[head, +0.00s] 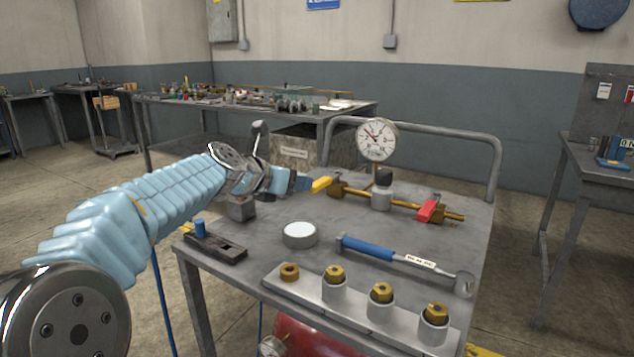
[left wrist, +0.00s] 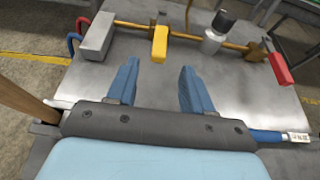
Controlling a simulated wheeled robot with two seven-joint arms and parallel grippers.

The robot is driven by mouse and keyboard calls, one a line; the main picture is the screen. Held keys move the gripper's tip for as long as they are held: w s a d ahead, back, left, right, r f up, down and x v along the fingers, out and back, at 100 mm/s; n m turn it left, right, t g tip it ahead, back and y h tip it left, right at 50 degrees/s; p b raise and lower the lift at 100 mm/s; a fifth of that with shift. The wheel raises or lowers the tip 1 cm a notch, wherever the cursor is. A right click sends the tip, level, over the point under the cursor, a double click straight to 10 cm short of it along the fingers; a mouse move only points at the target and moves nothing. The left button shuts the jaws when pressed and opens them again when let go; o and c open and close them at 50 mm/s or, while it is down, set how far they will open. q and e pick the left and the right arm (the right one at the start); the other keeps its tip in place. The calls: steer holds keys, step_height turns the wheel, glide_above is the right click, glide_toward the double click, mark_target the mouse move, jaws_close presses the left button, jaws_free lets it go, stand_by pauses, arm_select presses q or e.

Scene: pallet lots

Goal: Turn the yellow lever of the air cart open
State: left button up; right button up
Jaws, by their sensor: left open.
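The air cart (head: 250,272) stands in front of me with a brass pipe (head: 398,202) along its top. The yellow lever (head: 321,184) sits on the pipe's left part, and it also shows in the left wrist view (left wrist: 159,43). There it points across the pipe, toward my gripper. My left gripper (head: 303,184) is close to the lever. In the left wrist view its two blue fingers (left wrist: 158,76) are apart with bare cart top between them, and the lever lies just beyond their tips. The gripper partly hides the pipe's left end in the head view. My right gripper is not in view.
A pressure gauge (head: 377,140) and a red lever (head: 428,210) are right of the yellow lever. A blue-handled hammer (head: 385,252), a white-topped disc (head: 299,235) and a rack of brass fittings (head: 360,315) lie nearer me. A rail (head: 430,130) rises behind.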

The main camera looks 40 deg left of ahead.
mark_target(316, 183)
arm_select(q)
steer(key=x, duration=0.9)
steer(key=shift+w+f, duration=0.1)
steer(key=shift+w, duration=0.1)
jaws_close()
